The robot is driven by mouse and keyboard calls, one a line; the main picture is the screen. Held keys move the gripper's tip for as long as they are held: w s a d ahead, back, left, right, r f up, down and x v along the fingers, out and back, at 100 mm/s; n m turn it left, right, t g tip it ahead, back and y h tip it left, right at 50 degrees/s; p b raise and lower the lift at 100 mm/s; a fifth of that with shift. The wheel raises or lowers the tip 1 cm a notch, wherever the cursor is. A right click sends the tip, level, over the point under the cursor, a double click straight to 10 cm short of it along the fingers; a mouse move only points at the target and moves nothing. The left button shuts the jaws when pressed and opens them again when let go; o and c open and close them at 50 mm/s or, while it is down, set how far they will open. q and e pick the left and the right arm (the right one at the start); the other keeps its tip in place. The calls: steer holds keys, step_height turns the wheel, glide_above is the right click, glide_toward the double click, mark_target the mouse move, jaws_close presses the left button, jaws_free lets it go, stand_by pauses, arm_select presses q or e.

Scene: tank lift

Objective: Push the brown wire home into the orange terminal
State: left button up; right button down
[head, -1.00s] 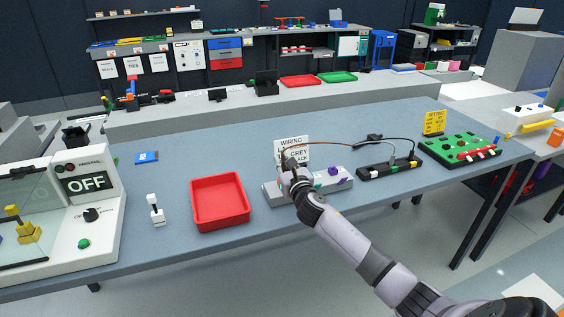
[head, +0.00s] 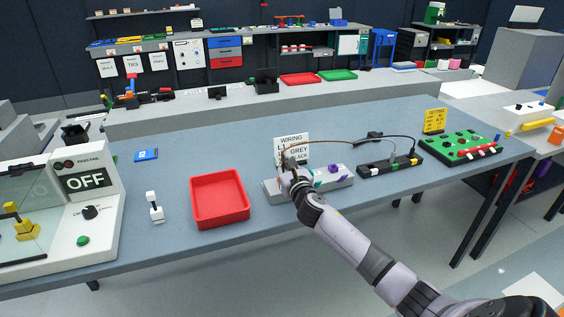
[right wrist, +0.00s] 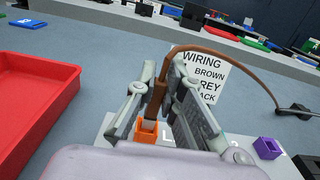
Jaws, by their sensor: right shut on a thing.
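My right gripper (head: 291,168) is over the left end of the pale terminal block (head: 338,183). In the right wrist view my right gripper (right wrist: 158,98) is shut on the brown wire's end, which points down between the fingers. The brown wire (right wrist: 205,49) arches up from the fingers and away to the right. Below the fingertips is the orange terminal (right wrist: 147,136). The wire's pale tip is at its opening; how deep it sits I cannot tell. The orange terminal is hidden behind my gripper in the head view. My left gripper is out of view.
A purple terminal (right wrist: 267,148) stands farther right on the block. A wiring sign (head: 292,146) stands behind it. A red tray (head: 219,199) lies left of the block, and a black strip (head: 390,166) lies right. Bare table shows behind the tray.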

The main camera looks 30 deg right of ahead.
steer(key=shift+f+b, duration=0.6)
steer(key=shift+f, duration=0.2)
steer(key=c, duration=1.6)
jaws_free()
steer(key=shift+c, duration=0.2)
steer(key=v, duration=1.2)
